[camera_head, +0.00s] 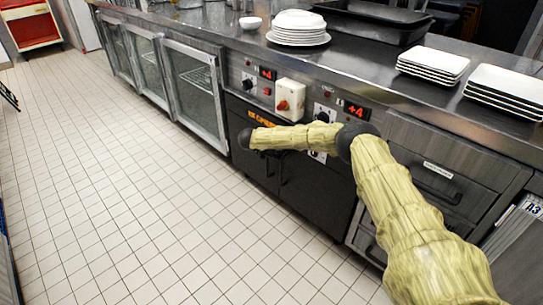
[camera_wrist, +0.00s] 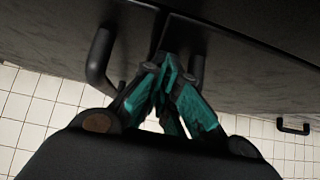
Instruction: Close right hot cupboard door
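The hot cupboard has two dark doors under the counter's control panel. The right door (camera_head: 318,197) looks flush or nearly so with the left door (camera_head: 250,118) in the head view; a small gap cannot be ruled out. In the wrist view the two dark panels meet at a narrow seam, with one handle (camera_wrist: 100,55) left of it and another handle (camera_wrist: 197,70) right of it. My gripper (camera_wrist: 168,62) has teal fingers with tips together, close in front of the seam between the handles. Nothing shows between the tips.
Glass-fronted cabinets (camera_head: 195,85) stand to the left, and steel drawers (camera_head: 440,185) to the right. Stacked plates (camera_head: 298,27) and a black tray (camera_head: 375,20) are on the counter above. The tiled floor (camera_head: 130,190) in front is clear.

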